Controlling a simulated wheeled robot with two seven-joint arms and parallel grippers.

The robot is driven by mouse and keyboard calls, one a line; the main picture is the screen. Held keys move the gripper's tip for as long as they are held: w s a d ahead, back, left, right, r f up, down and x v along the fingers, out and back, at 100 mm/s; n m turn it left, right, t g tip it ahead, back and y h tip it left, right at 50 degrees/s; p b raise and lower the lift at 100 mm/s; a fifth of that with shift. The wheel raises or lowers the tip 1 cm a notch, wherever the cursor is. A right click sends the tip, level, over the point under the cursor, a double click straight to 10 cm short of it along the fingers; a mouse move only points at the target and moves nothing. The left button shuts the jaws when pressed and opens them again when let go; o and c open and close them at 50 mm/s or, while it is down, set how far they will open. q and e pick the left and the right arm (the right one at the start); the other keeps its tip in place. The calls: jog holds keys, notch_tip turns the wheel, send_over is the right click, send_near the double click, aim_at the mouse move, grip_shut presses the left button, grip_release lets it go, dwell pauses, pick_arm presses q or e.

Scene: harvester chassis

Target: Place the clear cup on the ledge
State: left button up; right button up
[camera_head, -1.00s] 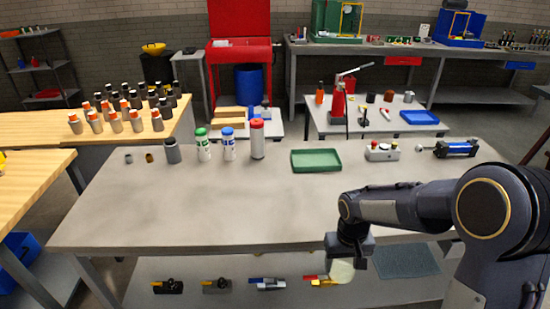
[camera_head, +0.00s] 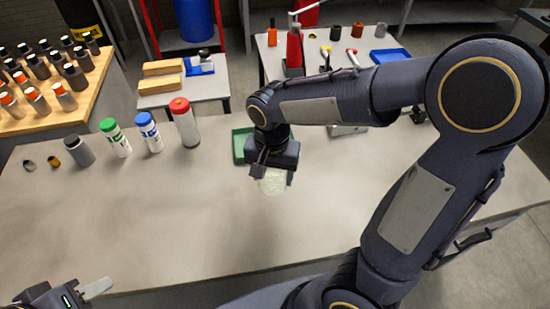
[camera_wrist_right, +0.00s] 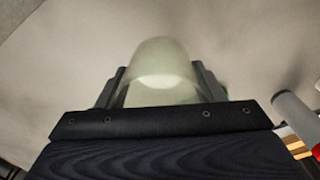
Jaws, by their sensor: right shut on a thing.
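The clear cup (camera_head: 273,183) is a pale, see-through greenish cup. My right gripper (camera_head: 272,174) is shut on it and holds it over the grey table (camera_head: 180,225), in front of the green tray. The right wrist view also shows the cup (camera_wrist_right: 160,75) between the two fingers of the right gripper (camera_wrist_right: 160,92). Its height above the tabletop is hard to tell. My left gripper (camera_head: 85,292) shows only partly at the bottom left, and its jaw state is unclear. I cannot tell which surface is the ledge.
A green tray (camera_head: 241,146) is partly hidden behind my right arm. A red-capped bottle (camera_head: 185,122), a blue-capped bottle (camera_head: 149,132), a green-capped bottle (camera_head: 115,138) and a grey container (camera_head: 78,151) stand at the table's back left. The table's left middle is clear.

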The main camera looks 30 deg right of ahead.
jog(key=w+d+f, duration=0.2)
jog(key=d+f, duration=0.1)
jog(key=w+d+f+p, duration=0.1)
jog(key=w+d+f, duration=0.1)
jog(key=w+d, duration=0.1)
jog(key=w+d+f+p, duration=0.1)
jog(key=w+d+f, duration=0.1)
jog(key=d+f, duration=0.1)
jog(key=shift+w+d+f, duration=0.2)
jog(key=shift+d+f, duration=0.05)
jog(key=shift+f, duration=0.05)
jog(key=shift+w+d+f, duration=0.1)
jog(key=shift+d+f, duration=0.05)
jog(key=shift+f, duration=0.1)
notch_tip(320, 180, down, 3)
jog(key=shift+w+d+f+p, duration=0.1)
jog(key=shift+p, duration=0.25)
jog(key=shift+f, duration=0.15)
jog(key=shift+f+b, duration=0.2)
jog(key=shift+b, duration=0.1)
jog(key=o, duration=1)
jog(key=shift+r, duration=0.15)
jog(key=shift+c, duration=0.2)
